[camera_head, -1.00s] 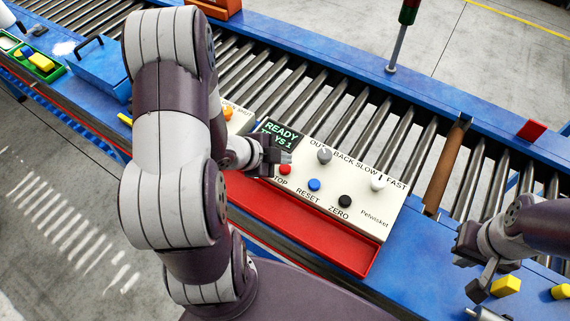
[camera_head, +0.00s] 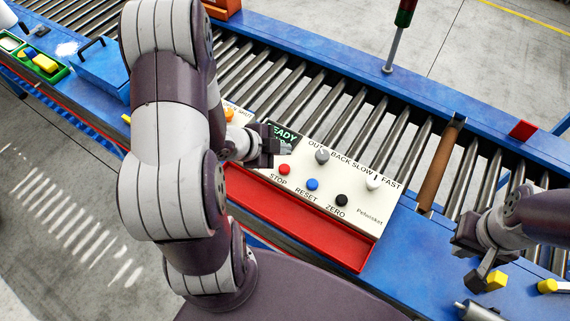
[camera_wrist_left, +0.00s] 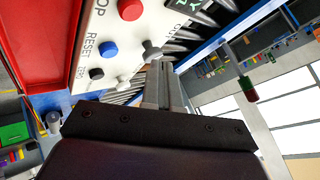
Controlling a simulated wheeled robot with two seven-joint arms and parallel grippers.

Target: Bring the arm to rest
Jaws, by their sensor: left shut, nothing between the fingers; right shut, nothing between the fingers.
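My left gripper (camera_head: 284,148) is shut and empty. In the head view it is over the upper left part of the white control panel (camera_head: 359,212), in front of the green-lettered display (camera_head: 291,132), which it partly hides. In the left wrist view the shut fingers (camera_wrist_left: 160,85) point at the panel near a grey knob (camera_wrist_left: 152,50). I cannot tell whether they touch it.
The panel has a red STOP button (camera_head: 284,169), a blue RESET button (camera_head: 312,184) and a black ZERO button (camera_head: 341,200). A red tray (camera_head: 300,222) runs along its front. The roller conveyor (camera_head: 330,105) lies behind, with a signal post (camera_head: 396,45).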

